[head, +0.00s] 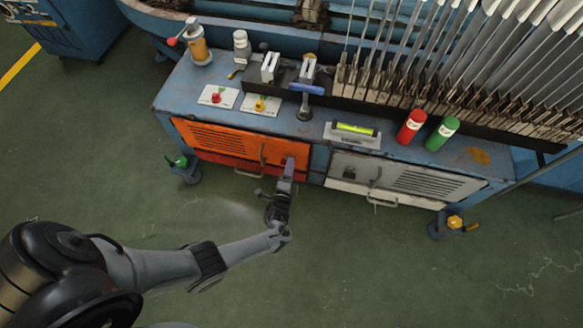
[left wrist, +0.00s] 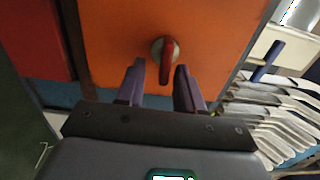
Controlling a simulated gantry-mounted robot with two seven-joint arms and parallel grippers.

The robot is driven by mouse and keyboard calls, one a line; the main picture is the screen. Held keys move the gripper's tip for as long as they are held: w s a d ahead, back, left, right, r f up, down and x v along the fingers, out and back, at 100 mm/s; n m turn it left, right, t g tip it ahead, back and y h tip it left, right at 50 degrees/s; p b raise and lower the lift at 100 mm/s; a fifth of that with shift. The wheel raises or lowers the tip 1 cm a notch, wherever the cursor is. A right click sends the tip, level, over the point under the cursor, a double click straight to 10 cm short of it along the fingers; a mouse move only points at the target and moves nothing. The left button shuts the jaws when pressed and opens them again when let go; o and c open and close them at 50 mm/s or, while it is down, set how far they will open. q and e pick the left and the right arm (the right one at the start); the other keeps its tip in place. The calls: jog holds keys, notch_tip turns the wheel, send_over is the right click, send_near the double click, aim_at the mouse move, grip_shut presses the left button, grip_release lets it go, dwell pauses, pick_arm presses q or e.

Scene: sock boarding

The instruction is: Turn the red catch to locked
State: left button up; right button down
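The red catch (left wrist: 169,66) shows in the left wrist view as a short red lever on a round metal boss, on an orange door (left wrist: 110,45). The lever points toward my gripper in that picture. My left gripper (left wrist: 160,66) is open, with its two purple-grey fingers apart. The lever's end lies between the fingertips in that picture, nearer the right finger; I cannot tell whether they touch. In the head view the orange door (head: 210,138) is on the cabinet's left front, and my left gripper (head: 288,165) is at its right edge, largely hiding the catch. My right gripper is not in view.
The blue cabinet (head: 330,160) has a grey door (head: 400,178) on the right. Its top holds a spirit level (head: 353,134), a red cylinder (head: 411,126), a green cylinder (head: 442,133) and two switch plates.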

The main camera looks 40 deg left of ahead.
pick_arm(q)
jog(key=shift+r, duration=0.1)
jog(key=p+v, duration=0.3)
jog(key=v, duration=0.7)
jog(key=shift+s, duration=0.4)
jog(key=shift+d, duration=0.15)
